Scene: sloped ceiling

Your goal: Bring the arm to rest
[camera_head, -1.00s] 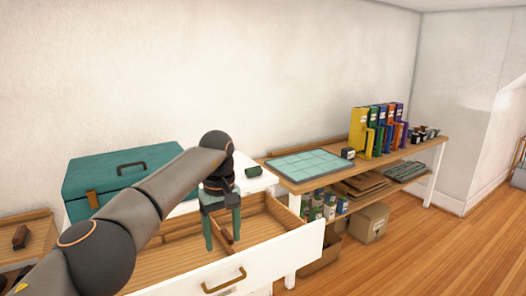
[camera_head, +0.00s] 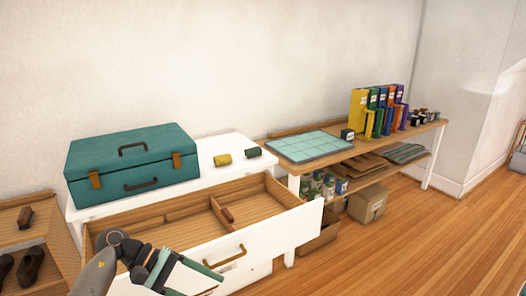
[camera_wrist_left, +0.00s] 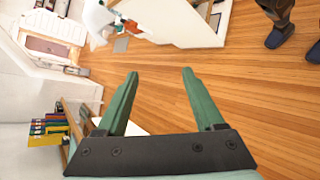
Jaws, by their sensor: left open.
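My left arm comes in at the bottom left of the head view. Its gripper (camera_head: 214,281) is low in front of the open white drawer (camera_head: 284,233), below and left of the drawer's handle. In the left wrist view the two green fingers (camera_wrist_left: 158,95) stand wide apart with only wooden floor between them, so the gripper is open and empty.
A teal case (camera_head: 118,170) stands on the white cabinet, with a yellow roll (camera_head: 222,160) and a dark green roll (camera_head: 253,152) beside it. A brown object (camera_head: 227,215) lies in the drawer. A wooden workbench (camera_head: 292,173) stands to the right.

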